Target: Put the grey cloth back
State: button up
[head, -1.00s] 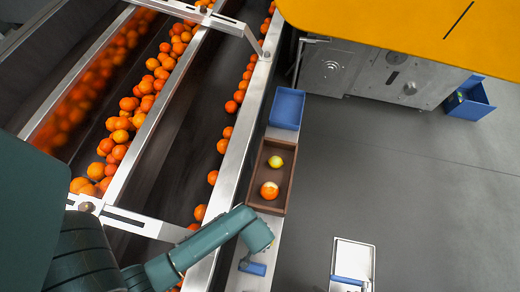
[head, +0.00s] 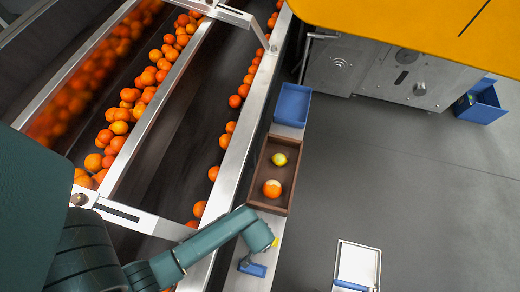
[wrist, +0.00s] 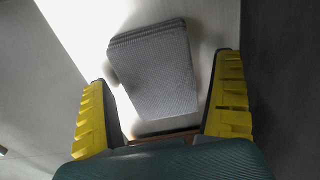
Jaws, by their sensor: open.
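The grey cloth (wrist: 155,70) shows in the wrist view as a folded, ribbed pad on a pale surface. It lies between and beyond the two yellow fingers of my gripper (wrist: 165,72), which stand wide apart. The fingers do not appear to touch it. In the head view my gripper is mostly hidden under the end of my arm; a bit of yellow (head: 275,242) shows over the ledge, just below the brown tray. I cannot make out the cloth in the head view.
The brown tray (head: 265,152) holds a yellow fruit (head: 279,159) and an orange one with a pale top (head: 272,189). A blue bin (head: 292,105) sits above it. A blue item (head: 252,268) lies on the ledge (head: 240,284).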

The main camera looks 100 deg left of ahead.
notch_tip(320, 180, up, 12)
jog(key=p, duration=0.6)
jog(key=shift+d+r+p, duration=0.15)
jog(key=shift+d+p, duration=0.15)
jog(key=shift+d, duration=0.05)
jog(key=w+a+r+m+t+y, duration=0.2)
jog(key=w+r+m+t, duration=0.25)
jog(key=w+r, duration=0.75)
jog(key=w+a+r+m+t+y, duration=0.1)
jog(key=w+r+m+t+y, duration=0.3)
jog(key=w+r, duration=0.75)
jog(key=w+d+r+m+t+h, duration=0.1)
jog(key=w+d+r+t, duration=0.2)
jog(key=r, duration=0.5)
jog(key=w+d+r+m+t+h, duration=0.2)
jog(key=w+d+r+t, duration=0.15)
jog(key=r, duration=0.35)
jog(key=s+d+r+m+t+h, duration=0.1)
jog(key=d+r, duration=0.3)
jog(key=r, duration=0.4)
jog(key=s+d+r+m+t+h, duration=0.2)
jog(key=d+r, duration=0.3)
jog(key=r, duration=0.3)
jog(key=s+d+r+m+t+h, duration=0.1)
jog(key=d+r+m+t, duration=0.2)
jog(key=r, duration=0.6)
jog(key=shift+s+d+t, duration=0.35)
jog(key=shift+d+t, duration=0.25)
jog(key=shift+d, duration=0.15)
